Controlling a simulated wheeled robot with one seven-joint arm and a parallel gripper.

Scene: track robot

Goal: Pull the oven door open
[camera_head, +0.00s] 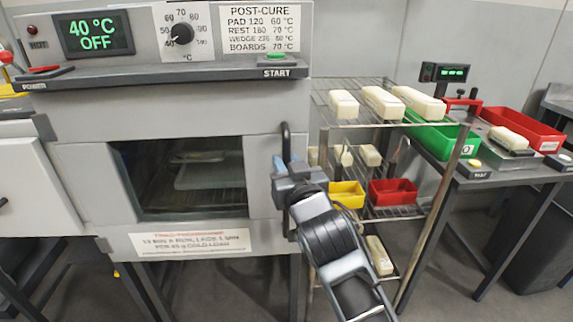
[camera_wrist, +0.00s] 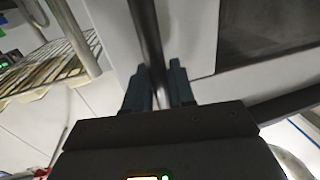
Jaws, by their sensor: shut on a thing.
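The oven (camera_head: 70,115) is a light grey cabinet with a window in its door (camera_head: 262,165). The door looks shut in the head view. A dark vertical bar handle (camera_head: 285,140) stands at the door's right side. My gripper (camera_head: 290,168) is at the handle's lower part, and its own arm hides some of the handle. In the wrist view the handle (camera_wrist: 146,35) runs down between the two fingers of my gripper (camera_wrist: 161,85), which are shut on it. Through the window a tray shows dimly on a rack inside.
A wire rack (camera_head: 350,122) with pale blocks and yellow and red bins stands close to the oven's right. A bench with a green bin (camera_head: 432,135) and a red bin (camera_head: 520,127) is farther right. The control panel (camera_head: 180,35) above reads 40 °C OFF.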

